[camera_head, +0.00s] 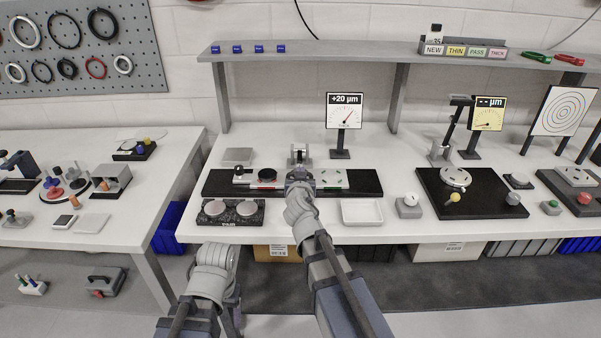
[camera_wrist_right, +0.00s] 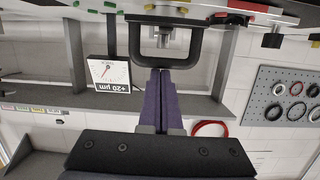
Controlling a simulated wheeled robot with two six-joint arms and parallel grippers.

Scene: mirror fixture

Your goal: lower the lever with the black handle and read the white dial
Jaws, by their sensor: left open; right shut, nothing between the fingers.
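The white dial (camera_head: 345,108) stands on a post at the back of the middle table. It reads +20 µm and also shows upside down in the wrist view (camera_wrist_right: 107,74). The black handle (camera_wrist_right: 200,45) is a U-shaped bar, with a silver fixture (camera_wrist_right: 164,36) behind it. The lever seems to lie low; in the head view its silver fixture (camera_head: 299,152) shows beyond my right wrist, which hides the handle. My right gripper (camera_wrist_right: 160,72) is shut and empty, its fingertips at the crossbar; contact is unclear. My left gripper (camera_head: 236,308) is open, low before the table, its fingers mostly hidden.
The black base (camera_head: 220,182) carries a black disc (camera_head: 267,174). A white tray (camera_head: 362,212) and a granite block (camera_head: 231,220) lie in front. At right, a similar black-topped lever (camera_head: 461,100) stands raised beside a yellow dial (camera_head: 488,113) showing dashes. A shelf (camera_head: 370,52) runs behind.

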